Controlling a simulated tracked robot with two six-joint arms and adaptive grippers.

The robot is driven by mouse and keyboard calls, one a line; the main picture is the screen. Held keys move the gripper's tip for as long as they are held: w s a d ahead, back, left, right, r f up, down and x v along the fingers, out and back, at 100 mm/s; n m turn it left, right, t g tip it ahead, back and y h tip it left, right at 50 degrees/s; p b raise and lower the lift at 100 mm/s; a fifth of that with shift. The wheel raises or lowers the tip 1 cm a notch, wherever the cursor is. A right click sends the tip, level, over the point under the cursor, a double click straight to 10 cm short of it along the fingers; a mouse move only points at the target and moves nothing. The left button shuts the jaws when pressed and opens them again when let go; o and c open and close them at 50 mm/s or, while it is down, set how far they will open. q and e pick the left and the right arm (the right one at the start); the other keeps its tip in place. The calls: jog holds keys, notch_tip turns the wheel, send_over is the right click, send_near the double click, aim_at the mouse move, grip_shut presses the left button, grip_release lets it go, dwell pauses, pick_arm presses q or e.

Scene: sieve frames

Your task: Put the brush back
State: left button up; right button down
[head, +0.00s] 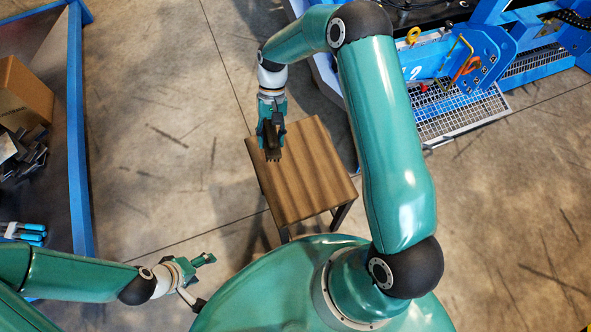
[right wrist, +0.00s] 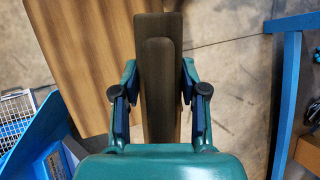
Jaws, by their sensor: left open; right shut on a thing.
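The brush (head: 272,140) is dark brown with a short dark fringe at its lower end. My right gripper (head: 271,124) is shut on it over the left part of a small wooden stool (head: 310,180). In the right wrist view the brush (right wrist: 158,90) runs lengthwise between the two fingers of the gripper (right wrist: 159,80), with the stool top (right wrist: 75,45) behind and to the left. I cannot tell whether the brush touches the stool. My left gripper (head: 204,261) is open and empty, low over the floor left of my base.
A blue-edged bench (head: 78,150) on the left carries a cardboard box (head: 22,95), dark metal pieces (head: 22,155) and cyan-handled items (head: 24,233). A blue machine (head: 480,60) with a mesh grate (head: 460,113) stands at the upper right. The floor between bench and stool is clear.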

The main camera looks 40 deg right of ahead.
jog(key=s+d+r+m+t+b, duration=0.3)
jog(key=d+r+m+t+b, duration=0.15)
jog(key=m+b, duration=1.15)
jog(key=shift+y, duration=0.3)
notch_tip(320, 180, down, 20)
jog(key=b, duration=0.6)
jog(key=shift+d, duration=0.1)
jog(key=c, duration=0.6)
grip_release()
jog(key=shift+f, duration=0.15)
